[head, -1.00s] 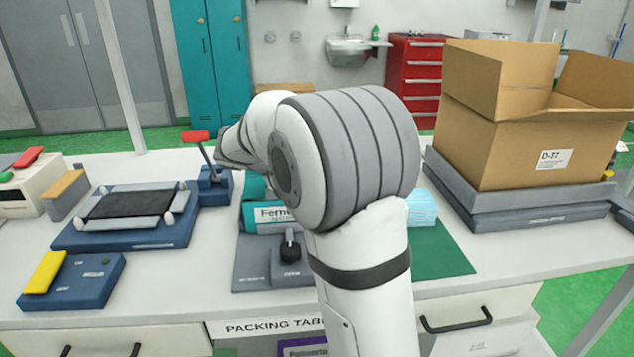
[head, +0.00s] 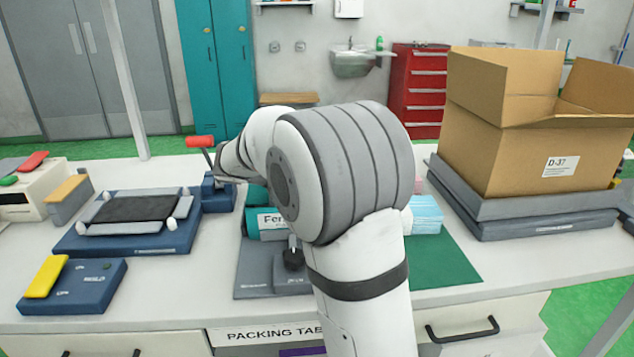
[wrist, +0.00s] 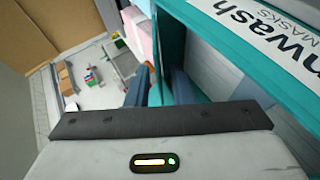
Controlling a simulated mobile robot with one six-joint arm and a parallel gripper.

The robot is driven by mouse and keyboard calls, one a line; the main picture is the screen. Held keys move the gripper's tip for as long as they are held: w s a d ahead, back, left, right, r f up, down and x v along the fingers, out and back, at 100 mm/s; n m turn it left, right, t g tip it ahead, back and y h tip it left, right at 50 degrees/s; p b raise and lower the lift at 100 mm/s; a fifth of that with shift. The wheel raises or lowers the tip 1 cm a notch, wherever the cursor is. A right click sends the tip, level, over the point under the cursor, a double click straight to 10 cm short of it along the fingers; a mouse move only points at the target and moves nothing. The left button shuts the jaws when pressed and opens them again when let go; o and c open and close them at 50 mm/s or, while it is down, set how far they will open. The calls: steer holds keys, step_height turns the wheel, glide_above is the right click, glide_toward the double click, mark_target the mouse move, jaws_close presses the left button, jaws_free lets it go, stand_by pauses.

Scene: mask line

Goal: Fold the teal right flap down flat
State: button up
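A teal mask carton (head: 266,234) with a white label stands on the packing table, mostly hidden behind my arm in the head view. In the wrist view its white-labelled teal side (wrist: 225,38) fills the upper right, with its pale interior beside it. A narrow teal strip (wrist: 156,88), which looks like the flap seen nearly edge-on, runs between the two blue-grey fingers of my gripper (wrist: 158,90). The fingers lie on either side of this strip. I cannot tell whether they touch it. In the head view my gripper is hidden behind my arm.
A stack of light blue masks (head: 425,213) lies on a green mat (head: 445,262) right of the carton. A cardboard box (head: 530,150) stands on a grey platform at right. A blue device with a red-handled lever (head: 201,141) and a blue fixture (head: 128,238) are at left.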

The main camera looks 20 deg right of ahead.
steer(key=shift+o, duration=0.4)
steer(key=shift+p+v, duration=0.65)
steer(key=shift+v, duration=3.2)
steer(key=shift+c, duration=0.3)
